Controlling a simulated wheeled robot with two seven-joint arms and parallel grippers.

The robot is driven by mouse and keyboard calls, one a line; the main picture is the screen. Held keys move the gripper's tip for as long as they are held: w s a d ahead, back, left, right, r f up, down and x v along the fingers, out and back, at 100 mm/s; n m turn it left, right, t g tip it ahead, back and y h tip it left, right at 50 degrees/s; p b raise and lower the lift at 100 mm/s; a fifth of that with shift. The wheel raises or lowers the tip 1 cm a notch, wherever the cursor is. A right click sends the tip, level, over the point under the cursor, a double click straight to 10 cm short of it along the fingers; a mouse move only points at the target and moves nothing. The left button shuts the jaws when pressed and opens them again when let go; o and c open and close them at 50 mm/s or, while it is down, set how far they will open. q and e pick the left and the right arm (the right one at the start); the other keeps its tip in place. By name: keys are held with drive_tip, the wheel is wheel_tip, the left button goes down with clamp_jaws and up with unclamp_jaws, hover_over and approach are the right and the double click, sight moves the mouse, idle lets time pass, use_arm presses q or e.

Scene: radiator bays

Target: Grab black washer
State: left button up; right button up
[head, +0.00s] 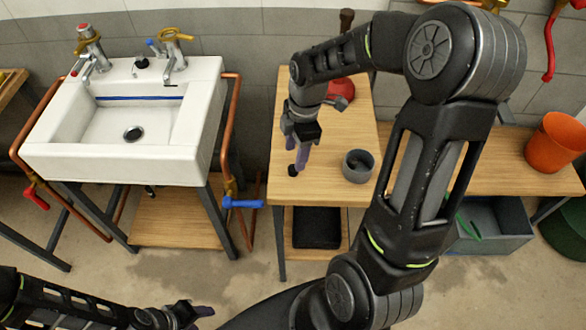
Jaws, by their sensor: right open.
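A small black round piece (292,171), which looks like the black washer, lies on the wooden table near its left edge. It is too small for me to see a hole in it. My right gripper (296,156) points down just above it, with purple fingertips apart and nothing seen between them. Whether a fingertip touches the piece I cannot tell. My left gripper (197,311) is low at the bottom of the view, away from the table; its jaw opening is not clear.
A grey cup (358,166) stands right of the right gripper on the wooden table (330,190). A red object (342,88) sits behind. A white sink (190,152) is left, with a blue-handled valve (243,203) beside it. An orange bucket (557,142) stands far right.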

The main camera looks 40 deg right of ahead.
sight(293, 170)
drive_tip(key=f, duration=0.2)
drive_tip(key=f+p, duration=0.1)
drive_tip(key=f, duration=0.2)
drive_tip(key=shift+w+a+f, duration=0.1)
drive_tip(key=shift+a, duration=0.1)
drive_tip(key=shift+c, duration=0.4)
clamp_jaws()
idle(0.4)
